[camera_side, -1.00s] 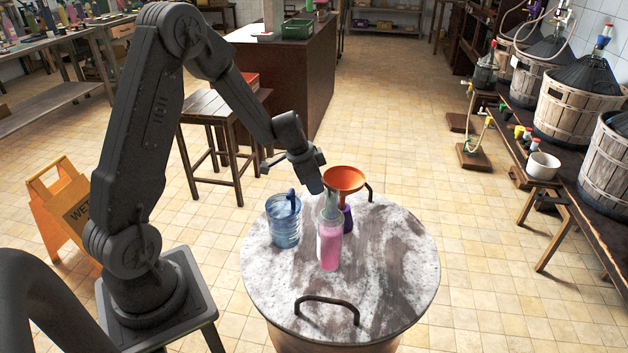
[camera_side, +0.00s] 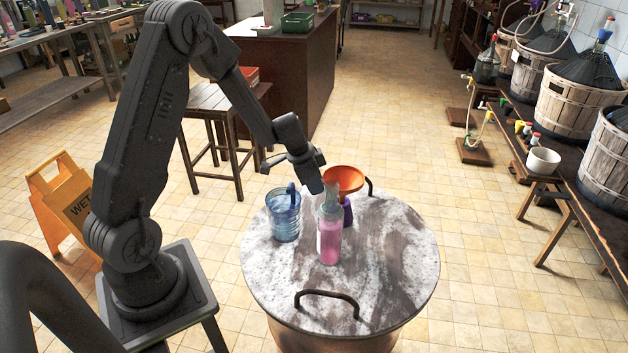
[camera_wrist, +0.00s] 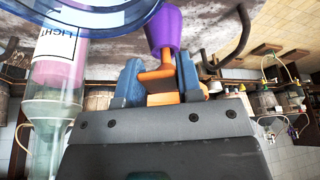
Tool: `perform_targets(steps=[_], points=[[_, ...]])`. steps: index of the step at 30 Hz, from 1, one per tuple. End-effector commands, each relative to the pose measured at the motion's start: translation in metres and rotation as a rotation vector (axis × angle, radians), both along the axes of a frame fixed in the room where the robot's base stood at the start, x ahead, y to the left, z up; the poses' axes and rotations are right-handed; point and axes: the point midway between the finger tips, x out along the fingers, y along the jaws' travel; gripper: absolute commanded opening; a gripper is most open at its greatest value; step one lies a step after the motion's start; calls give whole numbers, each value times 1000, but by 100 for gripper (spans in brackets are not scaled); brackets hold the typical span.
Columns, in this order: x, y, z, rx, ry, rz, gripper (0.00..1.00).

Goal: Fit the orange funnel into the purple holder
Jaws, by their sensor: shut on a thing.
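The orange funnel (camera_side: 344,179) is upright over the far side of the round table, its wide mouth facing up. My gripper (camera_wrist: 160,80) is shut on the funnel, with its blue fingers on either side of the orange part (camera_wrist: 160,98) in the wrist view. The purple holder (camera_side: 347,213) stands on the table directly below the funnel, partly hidden by the bottle. In the wrist view the narrow orange spout meets the wide end of the purple holder (camera_wrist: 164,28). I cannot tell how deep the spout sits inside.
A bottle of pink liquid (camera_side: 329,240) stands just in front of the holder. A blue ribbed bucket (camera_side: 284,218) stands to the left. Dark handles, one at the front (camera_side: 327,296), rise from the table (camera_side: 395,270). The table's right side is clear.

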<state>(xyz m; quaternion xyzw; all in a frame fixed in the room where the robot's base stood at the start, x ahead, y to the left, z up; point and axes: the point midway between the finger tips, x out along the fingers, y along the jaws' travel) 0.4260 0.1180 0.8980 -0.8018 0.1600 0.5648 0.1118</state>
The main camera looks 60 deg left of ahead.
Motion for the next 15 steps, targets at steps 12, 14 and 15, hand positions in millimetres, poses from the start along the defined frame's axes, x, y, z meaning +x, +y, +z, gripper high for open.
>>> perform_targets(steps=[12, 14, 15], points=[[0, 0, -8, 0, 1, 1, 11], [0, 0, -10, 0, 2, 1, 11], [0, 0, -10, 1, 2, 0, 11]])
